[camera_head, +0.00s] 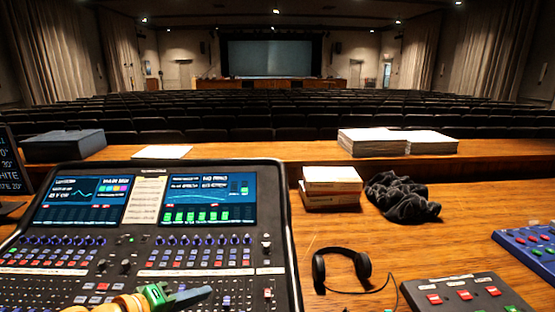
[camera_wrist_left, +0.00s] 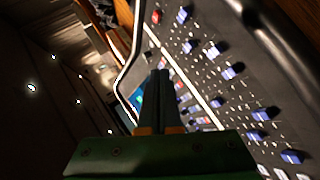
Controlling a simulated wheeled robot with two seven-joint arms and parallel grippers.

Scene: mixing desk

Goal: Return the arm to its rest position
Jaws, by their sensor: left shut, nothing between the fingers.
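My left gripper (camera_head: 193,296) shows at the bottom of the head view, over the lower part of the mixing console (camera_head: 140,256). Its green body and dark fingers point to the right. In the left wrist view the two dark fingers (camera_wrist_left: 161,76) lie together, shut and empty, with the console's faders and knobs (camera_wrist_left: 232,74) beyond and to the right. I cannot tell from these views how far the fingers are above the console. My right gripper is in neither view.
Headphones (camera_head: 340,269) lie right of the console, near a box with red buttons (camera_head: 465,294) and a blue controller (camera_head: 530,250). Small boxes (camera_head: 331,186), a black cloth (camera_head: 402,198) and paper stacks (camera_head: 373,141) lie farther back. Bare wood (camera_head: 450,232) shows between them.

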